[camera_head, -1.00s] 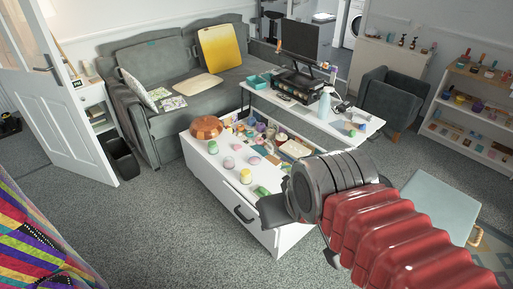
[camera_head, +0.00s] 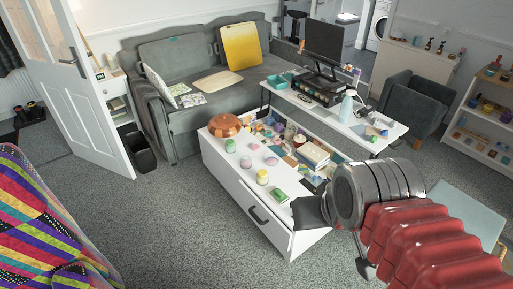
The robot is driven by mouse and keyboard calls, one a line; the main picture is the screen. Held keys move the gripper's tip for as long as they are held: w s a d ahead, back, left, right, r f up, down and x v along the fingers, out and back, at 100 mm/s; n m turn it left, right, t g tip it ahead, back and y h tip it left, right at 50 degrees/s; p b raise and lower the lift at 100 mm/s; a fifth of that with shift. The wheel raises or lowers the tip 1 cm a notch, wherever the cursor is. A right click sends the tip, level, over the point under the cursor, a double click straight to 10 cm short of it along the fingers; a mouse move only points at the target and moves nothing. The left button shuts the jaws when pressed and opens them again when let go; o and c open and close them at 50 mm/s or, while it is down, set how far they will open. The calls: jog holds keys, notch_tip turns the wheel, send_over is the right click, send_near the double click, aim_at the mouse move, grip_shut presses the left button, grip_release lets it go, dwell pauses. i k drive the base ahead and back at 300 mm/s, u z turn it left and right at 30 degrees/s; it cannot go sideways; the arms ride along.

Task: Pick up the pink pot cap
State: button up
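Several small pots stand on the white table (camera_head: 236,182) near the middle. Two look pinkish: one pot (camera_head: 246,163) stands at the left, and another pot (camera_head: 271,161) stands just right of it. They are too small to tell a cap apart from its pot. My gripper (camera_head: 335,240) is at the lower right, in front of the table's near right end. Its two dark fingers are apart, with nothing seen between them. It is to the right of the pinkish pots and apart from them. It hides part of the table's right end.
A yellow-capped pot (camera_head: 262,177) and a green pot (camera_head: 279,195) stand nearer me. A copper bowl (camera_head: 224,125) is at the table's far left, with craft clutter and books (camera_head: 313,153) behind. Grey carpet (camera_head: 190,230) is clear at the front left.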

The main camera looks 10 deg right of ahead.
aim_at(255, 146)
jog(key=i, duration=0.95)
